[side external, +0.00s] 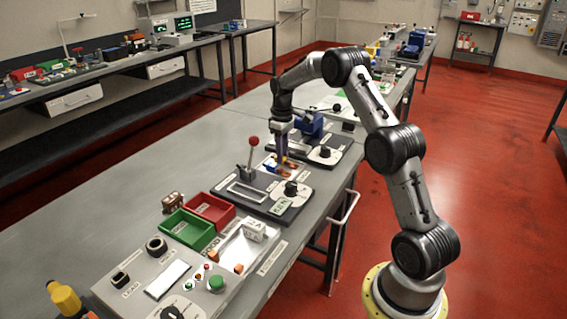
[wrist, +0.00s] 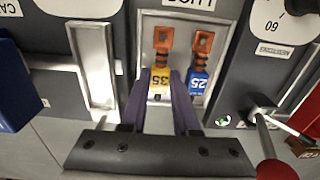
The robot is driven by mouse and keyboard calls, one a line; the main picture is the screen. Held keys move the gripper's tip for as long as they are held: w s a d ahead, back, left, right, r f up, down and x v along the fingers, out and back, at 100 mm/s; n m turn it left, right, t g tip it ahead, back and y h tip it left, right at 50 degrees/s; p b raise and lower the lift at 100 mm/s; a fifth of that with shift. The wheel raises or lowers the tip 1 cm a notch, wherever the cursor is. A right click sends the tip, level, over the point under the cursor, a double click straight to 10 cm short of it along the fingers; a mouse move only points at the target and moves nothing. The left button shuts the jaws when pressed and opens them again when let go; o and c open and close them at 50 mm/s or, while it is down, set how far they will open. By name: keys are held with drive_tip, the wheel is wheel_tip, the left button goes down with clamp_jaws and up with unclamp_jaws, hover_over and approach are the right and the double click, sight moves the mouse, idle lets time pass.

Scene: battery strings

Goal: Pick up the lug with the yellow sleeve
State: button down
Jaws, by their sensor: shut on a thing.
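The lug with the yellow sleeve (wrist: 160,84) has a copper ring end with a hole, dark orange bands and the number 35. My gripper (wrist: 162,78) is shut on its yellow sleeve, one purple finger on each side. The lug lies over the pale recess of the labelled lug tray (wrist: 215,70); I cannot tell whether it still touches the tray. A lug with a blue sleeve (wrist: 198,82), marked 25, lies just right of my right finger. In the side view my gripper (side external: 282,157) points down at the panel, and the lugs there are too small to tell apart.
A red-knobbed lever (wrist: 268,165) stands at the lower right, also seen in the side view (side external: 252,142). A blue device (side external: 311,124) stands behind. Red (side external: 212,205) and green bins (side external: 186,229) sit nearer the camera.

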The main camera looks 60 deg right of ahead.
drive_tip(key=shift+r, duration=2.5)
